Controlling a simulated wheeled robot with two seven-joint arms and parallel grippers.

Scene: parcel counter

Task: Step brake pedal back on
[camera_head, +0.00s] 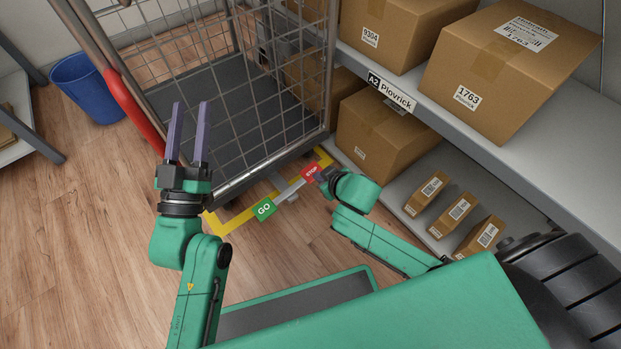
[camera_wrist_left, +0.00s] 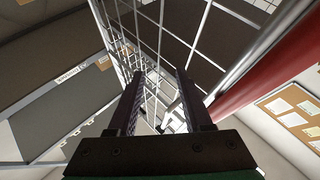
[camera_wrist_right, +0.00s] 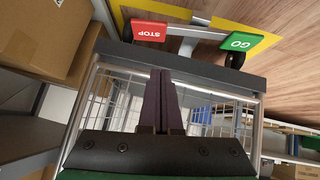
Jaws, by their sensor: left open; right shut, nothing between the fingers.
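A wire roll cage (camera_head: 245,120) stands at the upper middle of the head view. At its near foot is a grey pedal bar (camera_head: 288,190) with a green GO pad (camera_head: 264,209) at its left end and a red STOP pad (camera_head: 311,173) at its right end. In the right wrist view the STOP pad (camera_wrist_right: 149,31) and GO pad (camera_wrist_right: 238,41) lie beyond the fingertips. My right gripper (camera_wrist_right: 161,73) is shut and empty; in the head view it is close beside STOP, contact unclear. My left gripper (camera_head: 189,104) is open and empty, its fingers in front of the cage mesh. Which pad is down I cannot tell.
A red handle sleeve (camera_head: 132,112) is on the cage's left post. A shelf (camera_head: 525,150) with cartons (camera_head: 510,65) is on the right, small boxes (camera_head: 451,214) below. A blue bin (camera_head: 88,88) stands at the left. Yellow floor tape (camera_head: 226,222) runs under the pedals. Floor at lower left is clear.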

